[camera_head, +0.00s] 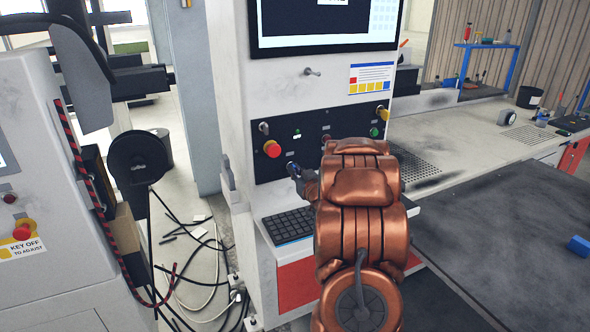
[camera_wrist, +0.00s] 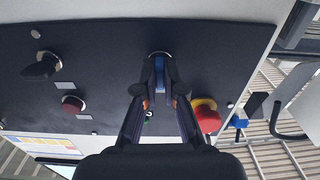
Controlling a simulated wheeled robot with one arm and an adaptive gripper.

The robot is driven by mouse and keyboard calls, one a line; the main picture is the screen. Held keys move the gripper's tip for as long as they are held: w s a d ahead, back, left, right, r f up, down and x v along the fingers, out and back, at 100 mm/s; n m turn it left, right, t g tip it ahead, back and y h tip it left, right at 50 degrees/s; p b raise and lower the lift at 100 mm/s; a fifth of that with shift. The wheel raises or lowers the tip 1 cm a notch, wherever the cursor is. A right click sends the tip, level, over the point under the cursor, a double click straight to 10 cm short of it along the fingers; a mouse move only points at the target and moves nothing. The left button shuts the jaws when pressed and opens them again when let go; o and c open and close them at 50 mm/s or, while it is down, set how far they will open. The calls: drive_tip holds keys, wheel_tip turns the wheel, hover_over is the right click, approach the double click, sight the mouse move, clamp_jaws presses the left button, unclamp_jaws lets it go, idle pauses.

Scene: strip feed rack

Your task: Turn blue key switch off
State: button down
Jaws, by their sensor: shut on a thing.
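The blue key switch (camera_wrist: 160,68) is on the dark control panel (camera_wrist: 100,60), at the top centre of the wrist view. My gripper (camera_wrist: 159,75) has its fingertips on both sides of the blue key, close to the panel. It is shut on the key, and the fingers hide part of it. In the head view the blue key (camera_head: 291,167) shows at the lower left of the panel, and my gripper (camera_head: 301,176) reaches it from the right. The key's exact angle is hard to tell.
A red emergency stop (camera_head: 272,148) sits just up and left of the key, with a black knob (camera_head: 264,128) above it. A green button (camera_head: 374,131) is at the panel's right. A keyboard (camera_head: 287,225) lies below the panel. A monitor (camera_head: 325,22) is above.

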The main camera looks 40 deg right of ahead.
drive_tip(key=shift+m, duration=0.4)
drive_tip(key=c, duration=1.3)
unclamp_jaws()
drive_tip(key=shift+s, duration=0.1)
drive_tip(key=v, duration=1.1)
drive_tip(key=shift+s+a, duration=0.15)
drive_tip(key=shift+s, duration=0.2)
